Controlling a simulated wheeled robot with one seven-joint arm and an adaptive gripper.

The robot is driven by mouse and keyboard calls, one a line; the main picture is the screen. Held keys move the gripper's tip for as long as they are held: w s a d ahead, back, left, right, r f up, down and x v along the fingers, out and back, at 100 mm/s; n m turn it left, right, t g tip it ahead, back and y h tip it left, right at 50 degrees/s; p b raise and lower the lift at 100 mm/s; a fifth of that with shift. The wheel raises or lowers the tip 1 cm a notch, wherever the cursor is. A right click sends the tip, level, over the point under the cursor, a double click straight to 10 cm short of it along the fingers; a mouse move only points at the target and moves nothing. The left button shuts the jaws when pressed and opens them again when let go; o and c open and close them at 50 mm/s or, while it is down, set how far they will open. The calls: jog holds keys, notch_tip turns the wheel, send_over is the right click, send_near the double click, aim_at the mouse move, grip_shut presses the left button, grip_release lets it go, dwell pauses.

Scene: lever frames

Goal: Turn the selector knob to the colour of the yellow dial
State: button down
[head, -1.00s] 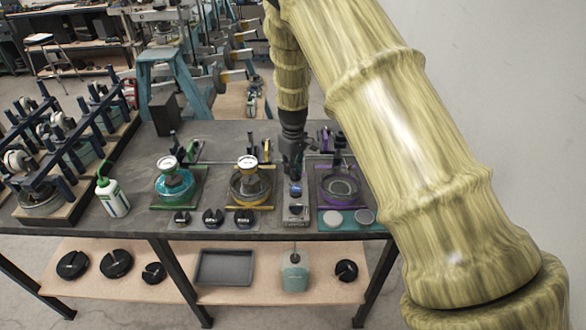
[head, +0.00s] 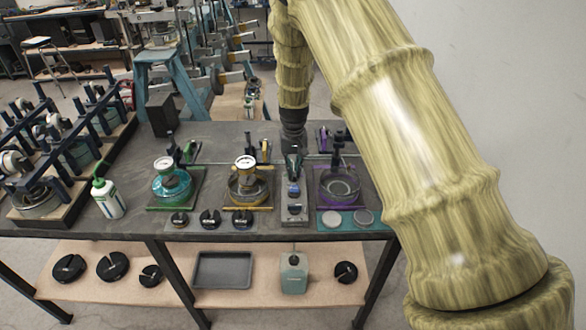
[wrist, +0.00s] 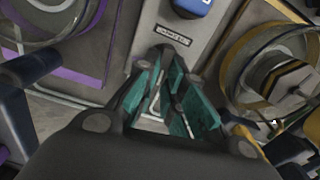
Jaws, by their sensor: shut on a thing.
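The selector panel is a narrow grey plate (head: 294,213) between the yellow and purple stations; the wrist view shows its small label (wrist: 172,35) and a blue part (wrist: 193,5). My gripper (head: 293,172) points down over the far part of this panel. In the wrist view its teal-padded fingers (wrist: 165,105) are close around the selector knob, which they mostly hide; its pointing direction cannot be read. The yellow station (head: 241,209) stands just left of the panel, with a round white-faced dial (head: 246,162) above a glass dish. Its dial reading is too small to make out.
A teal-and-green station (head: 172,187) stands farther left and a purple one (head: 340,187) right of the panel. Black slotted weights (head: 210,218) line the front edge. A green-capped bottle (head: 108,198) and a dark rack (head: 60,150) stand left. A tray (head: 222,270) lies on the lower shelf.

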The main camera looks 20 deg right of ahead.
aim_at(294, 169)
jog(key=shift+d+r+m, duration=0.1)
jog(key=shift+m, duration=0.4)
jog(key=c, duration=1.5)
grip_release()
notch_tip(294, 169, up, 12)
jog(key=shift+f, duration=0.1)
